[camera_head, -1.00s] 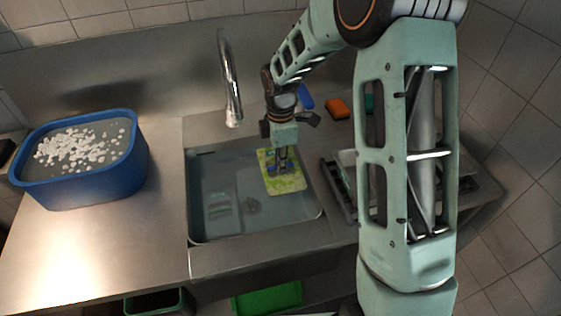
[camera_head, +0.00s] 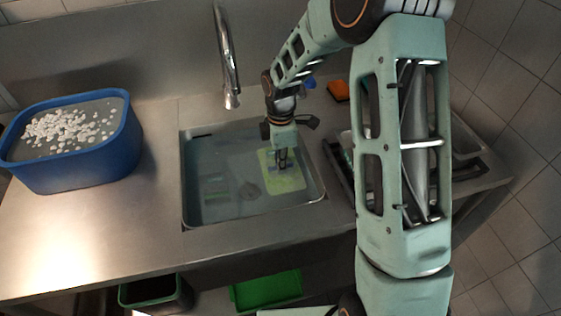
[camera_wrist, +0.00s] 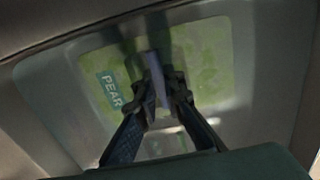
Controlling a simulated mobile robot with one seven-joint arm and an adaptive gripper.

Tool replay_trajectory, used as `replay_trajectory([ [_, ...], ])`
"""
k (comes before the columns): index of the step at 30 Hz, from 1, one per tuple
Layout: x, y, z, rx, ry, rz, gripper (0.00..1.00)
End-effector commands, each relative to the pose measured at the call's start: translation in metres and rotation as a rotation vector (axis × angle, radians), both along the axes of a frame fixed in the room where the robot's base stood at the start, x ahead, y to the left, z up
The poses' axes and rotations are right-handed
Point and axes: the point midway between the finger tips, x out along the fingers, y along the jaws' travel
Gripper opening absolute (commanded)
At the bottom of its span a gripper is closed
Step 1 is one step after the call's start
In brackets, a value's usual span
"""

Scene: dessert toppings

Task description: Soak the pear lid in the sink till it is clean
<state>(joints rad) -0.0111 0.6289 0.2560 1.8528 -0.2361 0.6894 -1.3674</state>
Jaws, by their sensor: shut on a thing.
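The pear lid (camera_head: 290,182) is a flat green-yellow rectangle in the right part of the sink (camera_head: 187,200), seen through the water. In the wrist view the lid (camera_wrist: 215,60) shows a green pattern and a "PEAR" label, and looks dulled by the water. My gripper (camera_head: 282,162) reaches down into the sink over the lid. In the wrist view my gripper (camera_wrist: 160,95) is shut on a thin bluish upright part at the lid's middle. Whether any dirt is on the lid cannot be told.
The faucet (camera_head: 225,55) stands behind the sink. A blue tub (camera_head: 75,165) with white bits floating in it is on the left counter. An orange sponge (camera_head: 338,90) lies at the back right, and a rack (camera_head: 340,175) stands right of the sink. Bins (camera_head: 155,292) are below.

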Motion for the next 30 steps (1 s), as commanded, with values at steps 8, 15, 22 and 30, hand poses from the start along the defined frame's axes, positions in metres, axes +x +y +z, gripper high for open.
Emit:
replay_trajectory([
  [8, 0.0, 0.0, -0.025, -0.001, 0.0, 0.001, 0.0],
  [15, 0.0, 0.0, -0.045, 0.0, 0.001, 0.0, 0.0],
  [22, 0.0, 0.0, -0.058, 0.0, 0.0, -0.001, 0.0],
  [30, 0.0, 0.0, -0.062, 0.0, 0.0, 0.0, 0.0],
])
